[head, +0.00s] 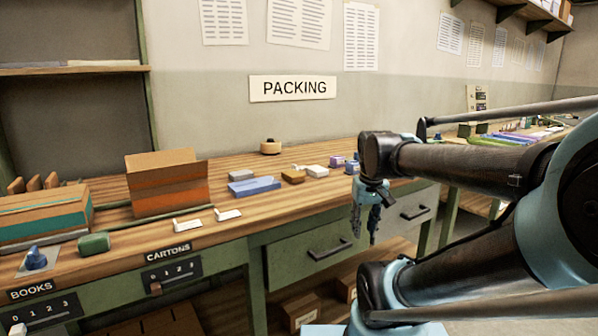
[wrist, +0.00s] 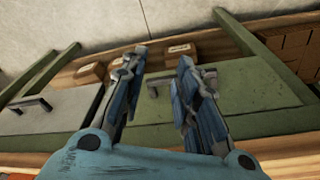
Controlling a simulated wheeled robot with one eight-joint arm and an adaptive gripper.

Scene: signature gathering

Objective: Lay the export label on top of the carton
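A brown carton (head: 167,190) with an orange band stands on the wooden bench, its back flap raised. Two small white labels, one at the left (head: 187,224) and one at the right (head: 228,214), lie on the bench in front of it. Their print is too small to tell which is the export label. My gripper (head: 364,236) points down in front of the bench's drawers, well to the right of the carton and labels. In the wrist view my gripper (wrist: 158,78) is open with nothing between its fingers; neither carton nor labels show clearly there.
A teal-banded box (head: 45,218) and a green object (head: 94,243) sit left of the carton. Blue trays (head: 254,186), small blocks (head: 293,176) and a tape roll (head: 270,147) lie to its right. The bench's drawers (head: 318,246) are below my gripper's side.

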